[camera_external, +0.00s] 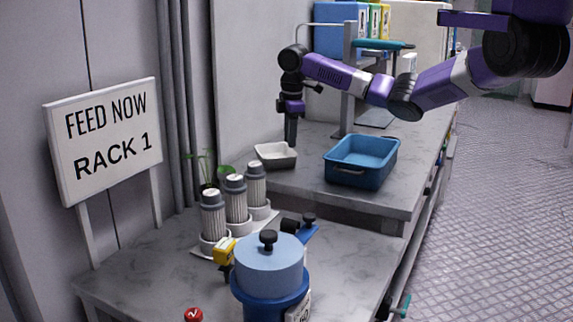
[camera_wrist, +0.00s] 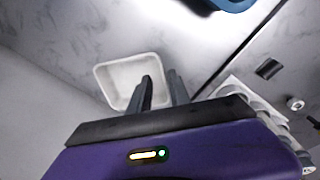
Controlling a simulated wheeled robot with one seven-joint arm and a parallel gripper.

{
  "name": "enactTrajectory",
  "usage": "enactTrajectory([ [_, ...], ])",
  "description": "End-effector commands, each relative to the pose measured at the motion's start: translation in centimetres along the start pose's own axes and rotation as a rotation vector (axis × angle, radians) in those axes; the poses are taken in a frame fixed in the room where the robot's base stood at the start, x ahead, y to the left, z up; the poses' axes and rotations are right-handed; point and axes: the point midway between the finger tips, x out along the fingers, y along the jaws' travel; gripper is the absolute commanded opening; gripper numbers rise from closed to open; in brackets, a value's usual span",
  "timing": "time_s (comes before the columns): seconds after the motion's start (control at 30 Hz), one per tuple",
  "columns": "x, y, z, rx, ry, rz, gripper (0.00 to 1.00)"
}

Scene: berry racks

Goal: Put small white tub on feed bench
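The small white tub (camera_external: 276,157) is an open, shallow tub standing upright on the far grey bench (camera_external: 315,203). It also shows in the wrist view (camera_wrist: 104,83). My gripper (camera_external: 291,143) points down at the tub's right end. In the wrist view my gripper (camera_wrist: 160,74) has its two fingers apart, one over the tub's inside and the other just past its right wall. Whether the fingers touch the wall cannot be told. The near grey bench (camera_external: 140,268) stands by a sign (camera_external: 108,138) reading "FEED NOW RACK 1"; neither bench itself shows a name.
A blue bin (camera_external: 362,176) stands right of the tub. The near bench holds several things, among them grey-white canisters (camera_external: 236,201) and a blue lidded drum (camera_external: 269,267). A metal post (camera_external: 347,85) rises behind. The near bench's left part is bare.

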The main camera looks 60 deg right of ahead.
Motion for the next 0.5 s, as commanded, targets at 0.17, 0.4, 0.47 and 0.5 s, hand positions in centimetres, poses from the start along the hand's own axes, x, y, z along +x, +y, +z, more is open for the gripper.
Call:
enactTrajectory([
  [0.17,-3.0,0.0,-0.1,-0.001,0.001,0.002,0.23],
  [0.4,-4.8,0.0,0.0,-0.001,0.0,-0.001,0.23],
  [0.47,-5.0,0.0,0.0,-0.001,0.0,-0.001,0.23],
  [0.5,-5.0,0.0,0.0,-0.001,0.0,-0.001,0.23],
])
